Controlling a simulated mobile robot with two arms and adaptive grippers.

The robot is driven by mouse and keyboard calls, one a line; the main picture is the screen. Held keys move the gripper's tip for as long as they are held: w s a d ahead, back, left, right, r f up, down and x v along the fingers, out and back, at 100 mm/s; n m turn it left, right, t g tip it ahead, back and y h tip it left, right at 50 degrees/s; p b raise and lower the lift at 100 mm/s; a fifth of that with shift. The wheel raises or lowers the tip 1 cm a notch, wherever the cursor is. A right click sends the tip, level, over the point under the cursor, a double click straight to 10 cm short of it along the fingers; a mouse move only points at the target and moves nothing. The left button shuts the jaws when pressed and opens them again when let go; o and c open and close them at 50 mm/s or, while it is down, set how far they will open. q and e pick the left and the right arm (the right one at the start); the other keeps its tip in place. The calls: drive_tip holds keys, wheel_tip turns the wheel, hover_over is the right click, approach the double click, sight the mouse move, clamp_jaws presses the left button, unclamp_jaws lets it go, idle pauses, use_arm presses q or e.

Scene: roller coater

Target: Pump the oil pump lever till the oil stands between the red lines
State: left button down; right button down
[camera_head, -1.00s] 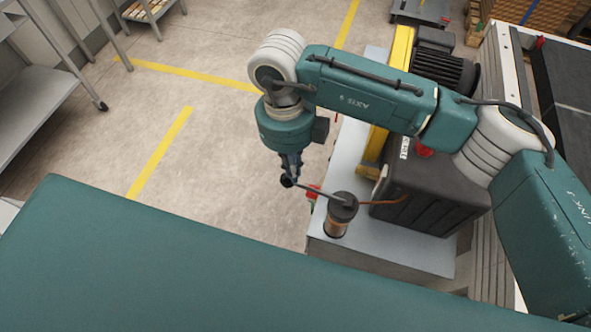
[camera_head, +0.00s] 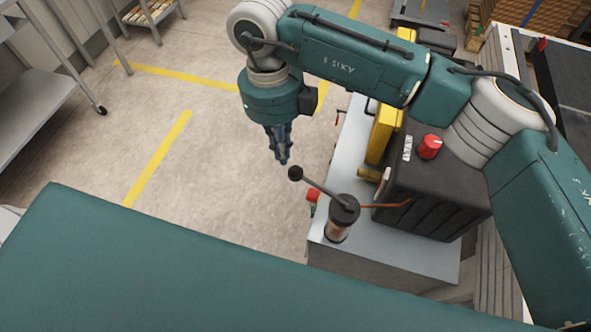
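The oil pump (camera_head: 344,210) stands on the front left corner of a grey metal cabinet top, with a dark cap and a clear cup (camera_head: 337,233) showing brownish oil. The red lines on the cup are too small to make out. The pump lever (camera_head: 318,190) runs from the cap up and to the left, ending in a black ball knob (camera_head: 295,173). My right gripper (camera_head: 282,161) points down just above and left of the knob and looks apart from it. Its narrow fingers do not clearly show their opening. My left gripper is out of view.
A black ribbed housing (camera_head: 435,190) with a red knob (camera_head: 430,147) stands right of the pump. A copper-coloured line (camera_head: 385,206) runs between them. A red part (camera_head: 312,196) sits at the cabinet's (camera_head: 385,259) left edge. The floor left of it is clear.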

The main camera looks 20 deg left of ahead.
wheel_tip(320, 180, up, 9)
drive_tip(key=shift+w+a, duration=0.3)
drive_tip(key=shift+a, duration=0.1)
idle(0.9)
